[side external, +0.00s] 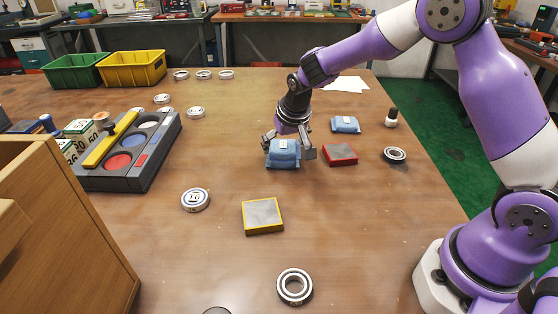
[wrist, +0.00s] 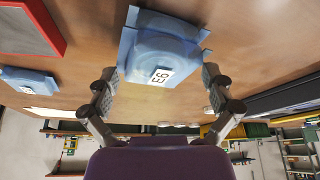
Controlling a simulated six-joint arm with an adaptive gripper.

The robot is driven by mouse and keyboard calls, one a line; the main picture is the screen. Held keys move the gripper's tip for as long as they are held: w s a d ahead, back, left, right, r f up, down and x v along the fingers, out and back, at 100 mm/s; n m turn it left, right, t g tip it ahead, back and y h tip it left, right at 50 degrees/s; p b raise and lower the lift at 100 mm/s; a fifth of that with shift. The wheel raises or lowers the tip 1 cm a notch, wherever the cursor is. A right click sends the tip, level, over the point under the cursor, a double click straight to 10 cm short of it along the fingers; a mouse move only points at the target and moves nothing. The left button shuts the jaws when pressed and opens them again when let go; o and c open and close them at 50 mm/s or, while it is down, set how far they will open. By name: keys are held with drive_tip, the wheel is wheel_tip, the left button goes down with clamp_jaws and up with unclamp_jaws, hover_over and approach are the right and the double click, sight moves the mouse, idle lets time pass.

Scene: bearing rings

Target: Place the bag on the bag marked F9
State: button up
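A blue bag (side external: 283,157) with a small white label lies on the table. In the wrist view this bag (wrist: 158,50) fills the upper middle, and its label looks like E6. My gripper (side external: 289,147) is low over it, with one finger on each side. In the wrist view my gripper (wrist: 160,82) has its fingers spread, with narrow gaps to the bag. A second blue bag (side external: 345,125) lies farther back and to the right; it also shows at the left of the wrist view (wrist: 28,82). Its label is too small to read, so I cannot confirm F9.
A red-edged block (side external: 340,155) lies close to the right of the gripper. A yellow-edged block (side external: 262,216) is in front. A grey tray (side external: 150,170) and a wooden cabinet (side external: 75,235) are left.

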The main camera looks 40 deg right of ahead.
drive_tip(key=shift+r, duration=0.15)
drive_tip(key=shift+r, duration=0.35)
drive_tip(key=v, duration=1.1)
drive_tip(key=s+a+r+n+t+y, duration=0.1)
drive_tip(key=s+r+n, duration=0.2)
drive_tip(key=s, duration=1.5)
drive_tip(key=shift+s+a+n+y, duration=0.2)
drive_tip(key=shift+s+n+y, duration=0.15)
drive_tip(key=shift+n, duration=0.25)
